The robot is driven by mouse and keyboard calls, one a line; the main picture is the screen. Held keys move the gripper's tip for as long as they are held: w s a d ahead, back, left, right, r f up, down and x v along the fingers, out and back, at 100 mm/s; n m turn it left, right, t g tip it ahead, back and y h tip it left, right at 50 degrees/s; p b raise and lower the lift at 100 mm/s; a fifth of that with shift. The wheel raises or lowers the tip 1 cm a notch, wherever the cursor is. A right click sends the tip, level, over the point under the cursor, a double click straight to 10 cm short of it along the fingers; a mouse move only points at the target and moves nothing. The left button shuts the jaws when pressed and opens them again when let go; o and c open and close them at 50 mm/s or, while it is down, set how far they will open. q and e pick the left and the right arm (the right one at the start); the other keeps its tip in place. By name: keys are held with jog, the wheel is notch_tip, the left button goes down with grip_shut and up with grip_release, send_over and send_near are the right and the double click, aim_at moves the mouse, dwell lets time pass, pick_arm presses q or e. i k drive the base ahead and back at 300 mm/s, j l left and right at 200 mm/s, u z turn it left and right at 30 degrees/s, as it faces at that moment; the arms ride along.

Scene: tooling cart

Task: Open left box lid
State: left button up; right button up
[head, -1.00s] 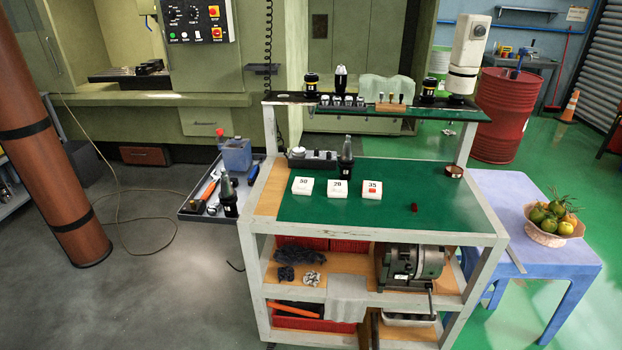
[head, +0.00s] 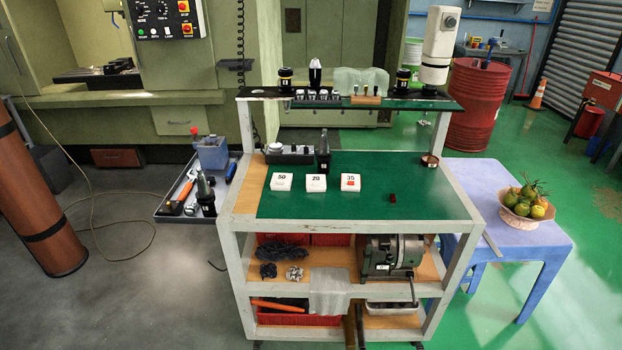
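Three small white boxes stand in a row on the green top of the tooling cart (head: 330,205). The left box (head: 281,182) is marked 50 and its lid looks shut. The middle box (head: 316,183) is marked 20 or 28; the digits are too small to be sure. The right box (head: 351,183) is marked 35 and shows a red patch on its front. Neither of my grippers is in the head view.
A small dark red piece (head: 392,198) lies right of the boxes. A black tool holder (head: 324,153) and a low block with fittings (head: 289,154) stand behind them. A side tray (head: 180,207) holds tools at left. A blue table (head: 510,235) with a fruit bowl (head: 526,207) is at right.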

aim_at(281, 178)
jog(key=i+l, duration=0.3)
jog(key=l, duration=0.15)
jog(key=i+l, duration=0.65)
jog(key=l, duration=0.2)
